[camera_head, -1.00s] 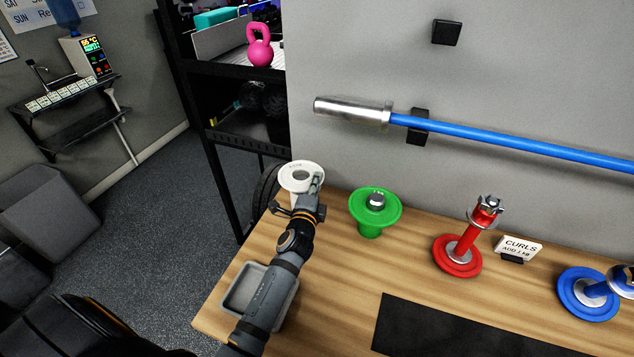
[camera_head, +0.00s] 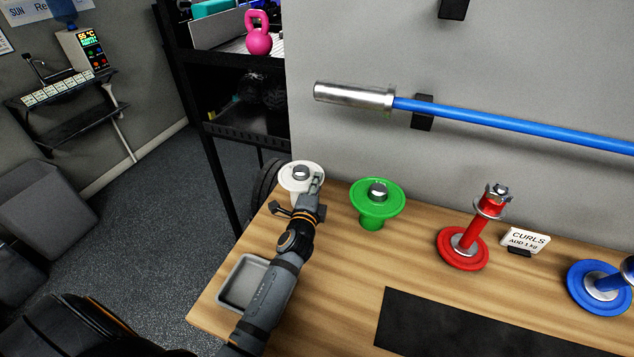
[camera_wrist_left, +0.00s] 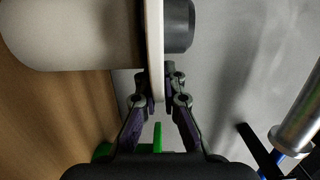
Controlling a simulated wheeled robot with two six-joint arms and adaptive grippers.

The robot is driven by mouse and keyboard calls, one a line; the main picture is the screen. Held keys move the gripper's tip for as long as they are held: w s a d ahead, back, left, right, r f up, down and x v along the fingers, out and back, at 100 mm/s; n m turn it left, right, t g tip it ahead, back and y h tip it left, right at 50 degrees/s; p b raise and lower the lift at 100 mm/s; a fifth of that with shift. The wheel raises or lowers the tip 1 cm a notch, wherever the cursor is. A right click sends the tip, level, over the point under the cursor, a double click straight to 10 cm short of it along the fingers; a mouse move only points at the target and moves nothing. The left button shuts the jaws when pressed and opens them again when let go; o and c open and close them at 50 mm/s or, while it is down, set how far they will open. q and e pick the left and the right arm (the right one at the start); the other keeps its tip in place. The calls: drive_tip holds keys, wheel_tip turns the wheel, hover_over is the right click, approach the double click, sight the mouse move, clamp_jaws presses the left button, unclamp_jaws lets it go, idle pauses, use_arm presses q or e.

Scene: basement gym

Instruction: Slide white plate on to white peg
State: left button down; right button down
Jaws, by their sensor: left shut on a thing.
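The white plate (camera_head: 287,178) is at the back left of the bench, with a grey peg tip (camera_head: 301,172) showing through its middle. The white peg (camera_head: 298,198) stands under it, mostly hidden by the plate and my gripper. My left gripper (camera_head: 316,183) is shut on the plate's right rim. In the left wrist view the plate (camera_wrist_left: 154,50) is edge-on between my left fingers (camera_wrist_left: 163,90), with the white peg body (camera_wrist_left: 70,35) on one side and the dark grey tip on the other. The plate is around the peg's upper end. My right gripper is out of view.
A green peg with a green plate (camera_head: 390,190) stands close to the right. A red dumbbell stand (camera_head: 463,250), a CURLS sign (camera_head: 525,241) and a blue plate (camera_head: 595,290) are farther right. A grey tray (camera_head: 246,282) lies near the front left edge. A blue bar (camera_head: 500,121) hangs behind.

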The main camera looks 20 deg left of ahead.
use_arm(q)
drive_tip(key=shift+f, duration=0.2)
idle(0.3)
drive_tip(key=c, duration=1.4)
unclamp_jaws()
drive_tip(key=shift+f, duration=0.15)
drive_tip(key=shift+s, duration=0.15)
drive_tip(key=s+d, duration=0.1)
drive_tip(key=s, duration=0.6)
drive_tip(key=shift+d, duration=0.25)
drive_tip(key=shift+s, duration=0.1)
